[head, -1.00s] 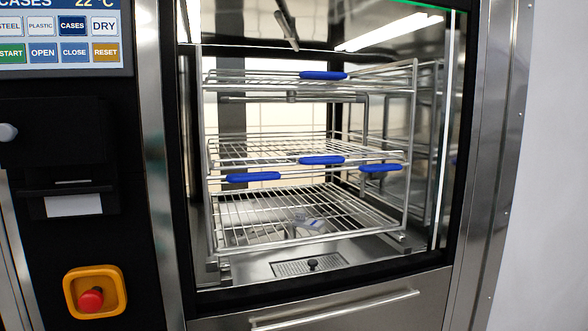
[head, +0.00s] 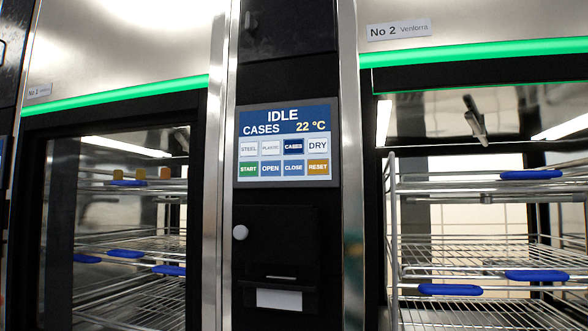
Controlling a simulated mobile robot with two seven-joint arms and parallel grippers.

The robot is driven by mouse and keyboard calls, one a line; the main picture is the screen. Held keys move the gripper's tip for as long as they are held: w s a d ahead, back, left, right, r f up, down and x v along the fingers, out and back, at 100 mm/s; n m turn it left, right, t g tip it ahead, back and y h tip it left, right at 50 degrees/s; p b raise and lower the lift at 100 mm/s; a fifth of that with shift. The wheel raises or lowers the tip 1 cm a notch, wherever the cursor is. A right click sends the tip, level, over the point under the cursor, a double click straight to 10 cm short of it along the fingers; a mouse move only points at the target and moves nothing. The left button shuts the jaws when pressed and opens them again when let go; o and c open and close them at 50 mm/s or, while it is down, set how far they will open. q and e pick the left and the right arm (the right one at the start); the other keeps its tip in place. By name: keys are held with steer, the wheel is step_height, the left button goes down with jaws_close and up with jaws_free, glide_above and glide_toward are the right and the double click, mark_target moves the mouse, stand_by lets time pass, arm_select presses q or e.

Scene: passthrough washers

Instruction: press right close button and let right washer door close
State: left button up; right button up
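The control panel (head: 286,145) is near the middle of the head view, on the black column between two washers. It reads IDLE, CASES, 22 °C. Its blue CLOSE button (head: 293,168) is in the lower row, between OPEN (head: 270,168) and RESET (head: 318,167). The right washer (head: 470,75) has a green light strip above its opening. Its chamber shows a wire rack (head: 480,255) with blue clips, and no door panel is seen across it. Neither of my grippers is in view.
The left washer (head: 120,60) also has a green strip and a rack inside, including orange pieces. Steel posts flank the column. Nothing stands in front of the panel.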

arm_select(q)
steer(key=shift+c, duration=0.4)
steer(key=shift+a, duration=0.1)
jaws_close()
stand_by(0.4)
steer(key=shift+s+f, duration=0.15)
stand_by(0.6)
